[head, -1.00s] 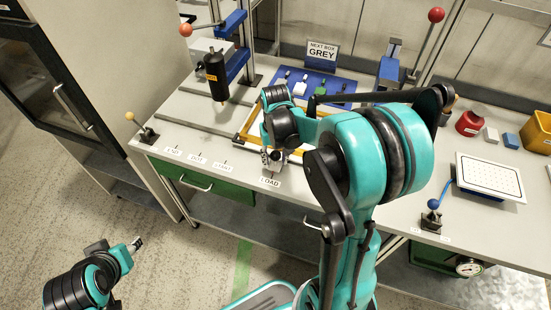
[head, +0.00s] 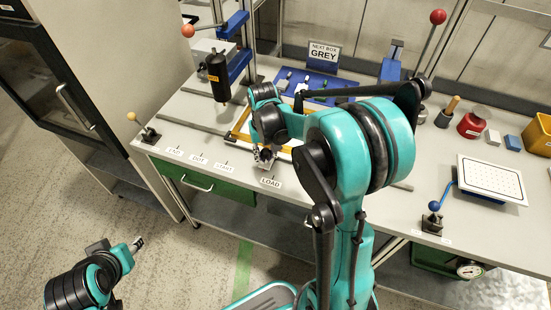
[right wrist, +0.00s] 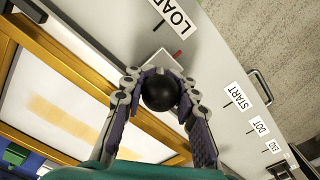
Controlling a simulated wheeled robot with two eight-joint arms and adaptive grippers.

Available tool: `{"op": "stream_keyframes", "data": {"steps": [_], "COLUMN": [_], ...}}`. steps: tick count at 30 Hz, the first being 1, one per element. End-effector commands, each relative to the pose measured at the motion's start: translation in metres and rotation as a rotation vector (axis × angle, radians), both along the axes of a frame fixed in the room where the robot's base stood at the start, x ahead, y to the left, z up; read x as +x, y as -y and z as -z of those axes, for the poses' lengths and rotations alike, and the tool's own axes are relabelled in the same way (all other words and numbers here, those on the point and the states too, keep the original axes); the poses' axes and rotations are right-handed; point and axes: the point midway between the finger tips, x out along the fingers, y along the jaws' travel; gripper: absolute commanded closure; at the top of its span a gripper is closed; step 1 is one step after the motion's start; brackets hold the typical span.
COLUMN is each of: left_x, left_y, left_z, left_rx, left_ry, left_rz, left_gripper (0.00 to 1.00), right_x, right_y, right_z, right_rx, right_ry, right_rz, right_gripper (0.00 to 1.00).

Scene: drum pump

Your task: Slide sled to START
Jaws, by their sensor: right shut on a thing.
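The sled, a yellow-orange frame around a pale panel (right wrist: 60,100), lies on the bench, and part of its frame shows in the head view (head: 238,126) behind my right arm. My right gripper (head: 264,155) is at the sled's front edge, between the LOAD label (head: 270,182) and the START label (head: 224,167). In the right wrist view the right gripper (right wrist: 160,92) is shut around a round black knob (right wrist: 160,90) beside the sled frame. The START label also shows there (right wrist: 239,96). My left gripper (head: 137,243) hangs low, away from the bench; its fingers are too small to judge.
The DOT (head: 198,160) and END (head: 174,152) labels lie further left, with a yellow-knobbed lever (head: 148,132) beyond. A black cylinder (head: 218,77) hangs over the bench left of the sled. A white dotted plate (head: 491,179) lies at right.

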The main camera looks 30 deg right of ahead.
Motion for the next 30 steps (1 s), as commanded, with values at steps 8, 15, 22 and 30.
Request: {"op": "stream_keyframes", "data": {"steps": [8,15,22,30], "left_x": [0.000,0.000,0.000,0.000], "left_y": [0.000,0.000,0.000,0.000], "left_z": [-0.004,-0.008,-0.009,-0.009], "left_rx": [0.000,0.000,0.000,0.000], "left_ry": [0.000,0.000,0.000,0.000], "left_rz": [0.000,0.000,0.000,0.000], "left_gripper": [0.60,0.60,0.60,0.60], "right_x": [0.050,0.082,0.097,0.099], "right_y": [-0.044,-0.071,-0.084,-0.086], "right_z": [0.000,0.000,0.000,0.000], "right_rx": [0.002,0.002,0.001,0.001], "right_ry": [0.002,0.001,0.000,-0.001], "right_rz": [-0.006,-0.004,-0.002,-0.001], "right_gripper": [1.00,1.00,1.00,1.00]}}
